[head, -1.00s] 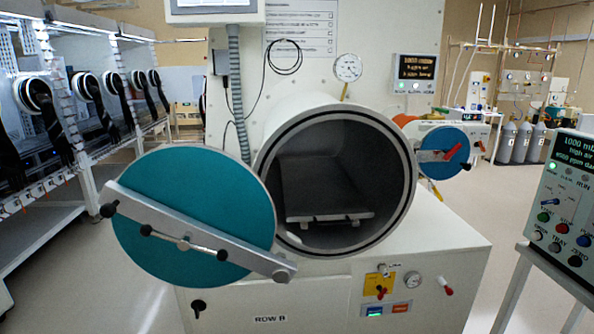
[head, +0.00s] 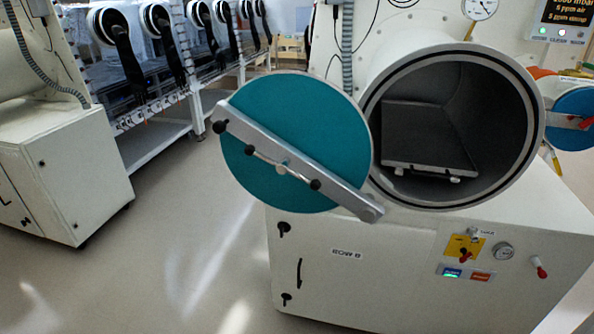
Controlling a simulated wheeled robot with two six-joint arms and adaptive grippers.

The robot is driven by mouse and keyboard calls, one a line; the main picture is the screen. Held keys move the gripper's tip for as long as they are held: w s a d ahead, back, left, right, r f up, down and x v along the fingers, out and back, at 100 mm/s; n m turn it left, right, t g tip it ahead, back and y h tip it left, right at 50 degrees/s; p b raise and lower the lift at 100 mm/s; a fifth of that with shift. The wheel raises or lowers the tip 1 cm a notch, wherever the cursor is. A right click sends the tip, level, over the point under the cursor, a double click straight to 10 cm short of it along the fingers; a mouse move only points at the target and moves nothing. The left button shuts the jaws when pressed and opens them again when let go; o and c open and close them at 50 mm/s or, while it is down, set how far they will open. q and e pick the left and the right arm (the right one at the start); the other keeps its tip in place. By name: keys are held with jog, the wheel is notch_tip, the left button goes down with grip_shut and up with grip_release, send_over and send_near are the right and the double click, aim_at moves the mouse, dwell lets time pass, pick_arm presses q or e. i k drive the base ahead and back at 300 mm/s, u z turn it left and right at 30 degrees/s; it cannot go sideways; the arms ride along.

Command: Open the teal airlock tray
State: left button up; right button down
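The large airlock's round teal door (head: 300,115) is swung open to the left of its chamber. A grey bar (head: 240,128) with a handle and black knobs crosses the door. The open round chamber mouth (head: 535,125) is at the right. Inside it lies a dark flat tray (head: 430,135) with a light front edge (head: 430,171). The tray sits inside the chamber and appears empty. Neither of my grippers is in view.
A smaller blue round door (head: 577,118) is at the right edge. Another white cabinet (head: 85,170) stands left. The floor (head: 190,260) between the cabinets is clear.

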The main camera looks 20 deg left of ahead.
aim_at(418, 136)
jog(key=k, duration=0.45)
jog(key=z, duration=1.05)
jog(key=i, duration=1.05)
